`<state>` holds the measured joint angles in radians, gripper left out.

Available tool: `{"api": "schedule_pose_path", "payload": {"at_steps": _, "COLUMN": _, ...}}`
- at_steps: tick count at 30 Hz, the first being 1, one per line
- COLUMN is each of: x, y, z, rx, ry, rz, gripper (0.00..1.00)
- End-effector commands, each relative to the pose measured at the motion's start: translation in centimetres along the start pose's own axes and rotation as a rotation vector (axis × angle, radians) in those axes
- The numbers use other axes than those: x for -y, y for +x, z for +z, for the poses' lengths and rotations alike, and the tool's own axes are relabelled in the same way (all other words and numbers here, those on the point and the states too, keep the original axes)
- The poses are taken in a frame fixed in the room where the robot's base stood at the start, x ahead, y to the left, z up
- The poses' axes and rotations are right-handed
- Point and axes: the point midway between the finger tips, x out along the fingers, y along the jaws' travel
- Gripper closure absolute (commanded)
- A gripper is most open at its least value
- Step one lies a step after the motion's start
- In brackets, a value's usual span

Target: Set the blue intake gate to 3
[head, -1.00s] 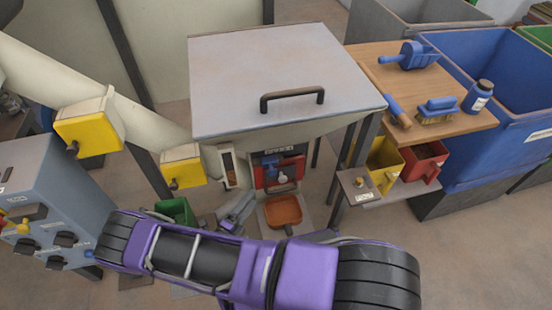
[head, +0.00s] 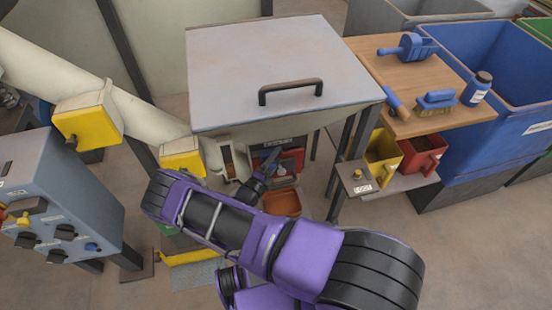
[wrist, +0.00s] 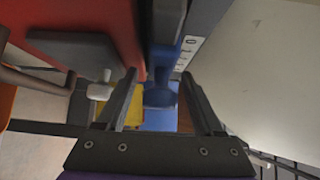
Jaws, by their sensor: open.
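The blue intake gate (wrist: 163,94) shows in the wrist view as a blue handle on a blue upright part. It stands between the two fingers of my open gripper (wrist: 160,80), with no clear grip on it. A pale scale plate (wrist: 187,52) with small marks runs beside it; I cannot read the gate's setting. In the head view my gripper (head: 258,178) is at the front of the machine under the hopper (head: 280,70), and my arm hides part of that front.
A red panel (wrist: 80,30) with a dark plate and white knob (wrist: 98,90) is close on the left in the wrist view. An orange tray (head: 281,203) lies below the outlet. A grey control box (head: 50,195) stands left; a wooden shelf (head: 440,110) stands right.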

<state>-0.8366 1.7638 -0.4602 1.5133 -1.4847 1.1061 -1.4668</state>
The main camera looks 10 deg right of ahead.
Motion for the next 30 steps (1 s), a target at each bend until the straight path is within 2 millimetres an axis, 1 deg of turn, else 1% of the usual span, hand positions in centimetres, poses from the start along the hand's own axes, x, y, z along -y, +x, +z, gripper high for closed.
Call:
{"api": "schedule_pose_path", "payload": {"at_steps": 8, "x": -0.01, "y": 0.2, "z": 0.0, "rx": 0.0, "ry": 0.0, "rz": 0.001, "gripper": 0.31}}
{"api": "schedule_pose_path", "payload": {"at_steps": 9, "x": -0.01, "y": 0.19, "z": 0.01, "rx": 0.0, "ry": 0.0, "rz": 0.001, "gripper": 0.35}}
{"api": "schedule_pose_path", "payload": {"at_steps": 11, "x": -0.01, "y": 0.19, "z": 0.0, "rx": 0.0, "ry": 0.0, "rz": 0.001, "gripper": 0.45}}
{"api": "schedule_pose_path", "payload": {"at_steps": 12, "x": -0.01, "y": 0.18, "z": 0.0, "rx": 0.0, "ry": 0.0, "rz": 0.001, "gripper": 0.53}}
{"api": "schedule_pose_path", "payload": {"at_steps": 20, "x": 0.0, "y": 0.17, "z": 0.0, "rx": 0.0, "ry": 0.0, "rz": 0.0, "gripper": 0.99}}
{"api": "schedule_pose_path", "payload": {"at_steps": 30, "x": 0.01, "y": 0.16, "z": -0.01, "rx": 0.0, "ry": 0.0, "rz": 0.0, "gripper": 1.0}}
